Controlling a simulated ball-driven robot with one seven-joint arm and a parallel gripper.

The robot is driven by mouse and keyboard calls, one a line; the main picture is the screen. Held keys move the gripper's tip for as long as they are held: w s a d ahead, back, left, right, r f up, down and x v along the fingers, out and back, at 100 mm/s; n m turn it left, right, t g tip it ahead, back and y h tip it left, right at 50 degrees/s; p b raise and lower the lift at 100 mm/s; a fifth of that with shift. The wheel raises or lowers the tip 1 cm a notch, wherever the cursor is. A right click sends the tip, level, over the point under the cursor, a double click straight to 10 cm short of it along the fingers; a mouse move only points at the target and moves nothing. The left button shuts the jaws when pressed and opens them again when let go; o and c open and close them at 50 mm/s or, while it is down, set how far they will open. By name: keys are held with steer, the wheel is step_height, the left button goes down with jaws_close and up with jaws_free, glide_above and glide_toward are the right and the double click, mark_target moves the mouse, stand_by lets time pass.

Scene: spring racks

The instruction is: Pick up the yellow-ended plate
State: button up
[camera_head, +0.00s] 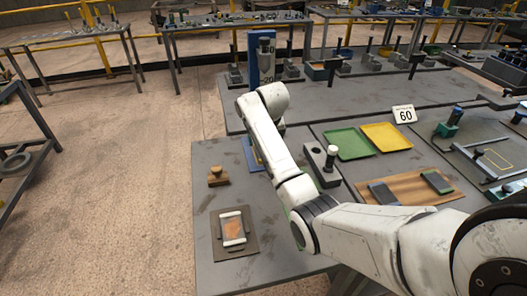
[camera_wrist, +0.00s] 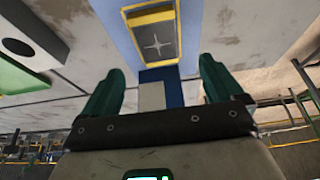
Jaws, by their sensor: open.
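In the wrist view, a grey block with a yellow rim and a pale cross mark (camera_wrist: 152,38) lies on a blue surface. I cannot tell whether this is the yellow-ended plate. My gripper (camera_wrist: 160,85) shows two green fingers spread wide, with nothing held between them. The yellow-rimmed block is beyond the fingertips, apart from them. A blue-and-white upright part (camera_wrist: 160,92) shows between the fingers, farther off. In the head view, my arm hides the gripper, and only a sliver of blue with a yellow edge (camera_head: 252,155) shows beside it.
Green (camera_head: 350,143) and yellow (camera_head: 386,137) trays lie to the right, near a sign reading 60 (camera_head: 404,114). A wooden block (camera_head: 217,176) and a framed plate (camera_head: 232,228) lie at the left. Bare tabletop surrounds these.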

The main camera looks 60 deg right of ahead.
steer(key=shift+x, duration=0.9)
steer(key=shift+s+p+x, duration=0.15)
steer(key=shift+p+x, duration=0.05)
steer(key=shift+x, duration=1.15)
steer(key=shift+s+p+x, duration=0.15)
steer(key=shift+p+x, duration=0.05)
steer(key=shift+x, duration=1.15)
steer(key=shift+a, duration=0.2)
steer(key=shift+c, duration=0.4)
steer(key=c, duration=1.6)
jaws_close()
